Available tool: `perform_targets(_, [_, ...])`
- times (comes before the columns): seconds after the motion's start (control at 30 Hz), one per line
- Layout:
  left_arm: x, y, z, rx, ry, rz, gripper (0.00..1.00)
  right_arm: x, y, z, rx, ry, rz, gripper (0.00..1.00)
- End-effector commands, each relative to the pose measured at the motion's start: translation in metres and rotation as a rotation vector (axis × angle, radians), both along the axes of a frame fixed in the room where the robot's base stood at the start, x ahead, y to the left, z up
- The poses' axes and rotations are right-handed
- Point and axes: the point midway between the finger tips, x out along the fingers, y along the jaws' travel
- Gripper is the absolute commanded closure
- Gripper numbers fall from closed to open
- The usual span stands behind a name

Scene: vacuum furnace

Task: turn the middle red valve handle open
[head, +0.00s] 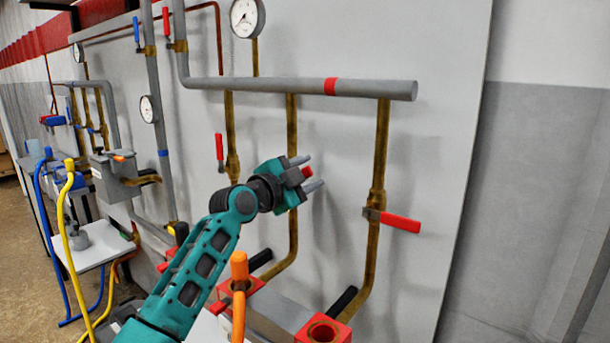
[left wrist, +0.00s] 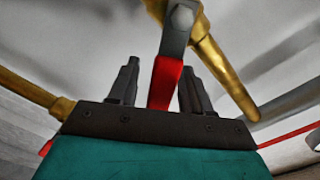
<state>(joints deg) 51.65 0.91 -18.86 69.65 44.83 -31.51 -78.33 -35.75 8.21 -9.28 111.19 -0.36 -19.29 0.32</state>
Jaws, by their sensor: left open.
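The middle red valve handle (head: 307,172) is on the middle brass pipe (head: 292,122) and is mostly hidden by my left gripper (head: 309,173). In the left wrist view the red handle (left wrist: 165,82) lies between the two dark fingers of my left gripper (left wrist: 158,86), with gaps on both sides. Its grey end reaches up to the brass valve body (left wrist: 202,35). The fingers are open around the handle and not clamped on it. My right gripper is in neither view.
Another red handle (head: 402,222) points right on the right pipe. A grey horizontal pipe (head: 270,85) runs above. The right wall is clear.

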Motion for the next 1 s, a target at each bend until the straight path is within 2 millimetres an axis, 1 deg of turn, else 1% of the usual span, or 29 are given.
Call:
perform_targets(0.17, [-0.004,0.003,0.0,0.0,-0.001,0.001,0.51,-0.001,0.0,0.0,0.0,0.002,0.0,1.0])
perform_targets(0.27, [-0.012,0.009,0.0,0.001,-0.002,0.001,0.51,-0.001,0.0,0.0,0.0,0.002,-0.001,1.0])
perform_targets(0.47, [-0.036,0.025,-0.001,0.002,-0.002,0.001,0.51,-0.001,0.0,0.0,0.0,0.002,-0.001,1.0])
perform_targets(0.8, [-0.082,0.056,-0.001,0.003,-0.001,0.002,0.51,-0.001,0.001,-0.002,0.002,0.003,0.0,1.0])
perform_targets(1.0, [-0.101,0.068,0.0,0.002,-0.001,0.001,0.51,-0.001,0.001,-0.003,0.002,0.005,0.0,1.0])
